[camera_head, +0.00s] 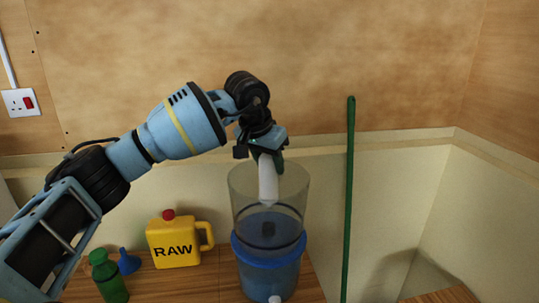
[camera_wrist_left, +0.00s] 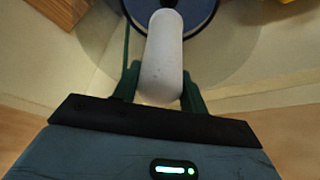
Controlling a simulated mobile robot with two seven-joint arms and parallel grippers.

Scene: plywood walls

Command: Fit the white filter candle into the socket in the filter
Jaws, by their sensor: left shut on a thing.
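The white filter candle (camera_head: 268,182) hangs nearly upright below my left gripper (camera_head: 267,154), which is shut on its upper end. The candle's lower end shows inside the outline of the clear upper chamber of the filter (camera_head: 236,200). The filter stands on the wooden counter and has a blue lower part. A small dark patch, maybe the socket (camera_head: 268,229), shows below the candle tip, with a gap between. In the left wrist view, the candle (camera_wrist_left: 162,60) sits between the green fingers (camera_wrist_left: 160,92) and covers much of the filter (camera_wrist_left: 198,14). My right gripper is not in view.
A yellow jug marked RAW (camera_head: 175,243) with a red cap stands left of the filter. A blue funnel (camera_head: 129,262) and a green bottle (camera_head: 108,276) are further left. A green pole (camera_head: 349,190) stands upright to the right.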

